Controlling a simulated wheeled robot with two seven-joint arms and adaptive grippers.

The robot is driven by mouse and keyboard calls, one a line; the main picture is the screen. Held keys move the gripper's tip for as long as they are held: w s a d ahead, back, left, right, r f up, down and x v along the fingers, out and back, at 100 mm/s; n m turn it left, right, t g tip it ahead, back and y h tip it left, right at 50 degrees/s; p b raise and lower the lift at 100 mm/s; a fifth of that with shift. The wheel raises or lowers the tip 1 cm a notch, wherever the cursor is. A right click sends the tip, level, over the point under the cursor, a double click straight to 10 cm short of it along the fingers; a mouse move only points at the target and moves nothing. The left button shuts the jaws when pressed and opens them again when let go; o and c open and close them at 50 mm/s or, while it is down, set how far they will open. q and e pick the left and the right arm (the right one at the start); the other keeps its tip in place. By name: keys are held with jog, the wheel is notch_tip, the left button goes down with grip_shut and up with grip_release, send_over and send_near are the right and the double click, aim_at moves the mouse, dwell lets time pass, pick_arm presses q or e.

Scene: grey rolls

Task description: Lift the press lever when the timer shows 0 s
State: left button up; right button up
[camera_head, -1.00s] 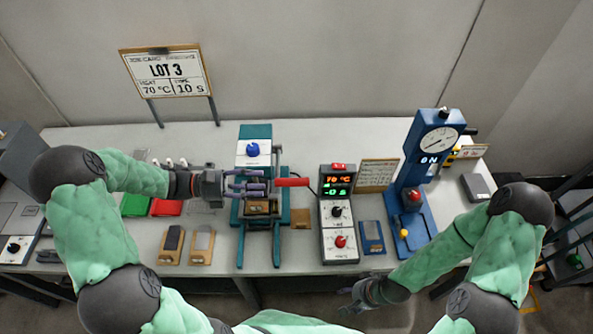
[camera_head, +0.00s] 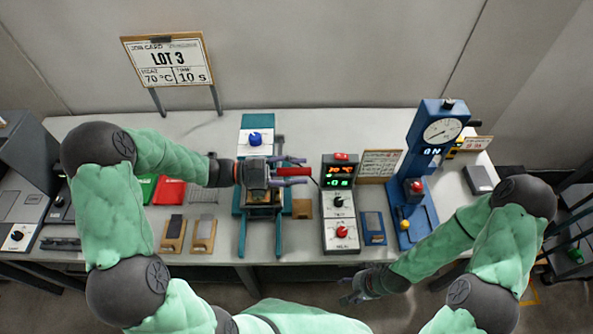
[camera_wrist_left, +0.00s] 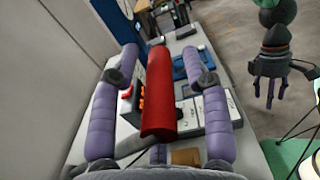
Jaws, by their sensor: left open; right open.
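The teal press (camera_head: 257,122) stands mid-table. Its lever has a red handle (camera_head: 293,171) that sticks out to the right. My left gripper (camera_head: 303,171) is open, with its purple fingers on either side of the handle. In the left wrist view the red handle (camera_wrist_left: 159,90) lies between the spread fingers, with gaps to both. The control box (camera_head: 341,205) has a timer display (camera_head: 340,183) with green digits that seem to read 0 s, under a red 70 °C. My right gripper (camera_head: 350,293) is open and empty in front of the table edge.
The job card (camera_head: 168,62) reads LOT 3, 70 °C, 10 s. Two wooden-based pads (camera_head: 203,233) lie at front left.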

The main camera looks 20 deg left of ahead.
pick_arm(q)
grip_shut()
jog(key=shift+r, duration=0.1)
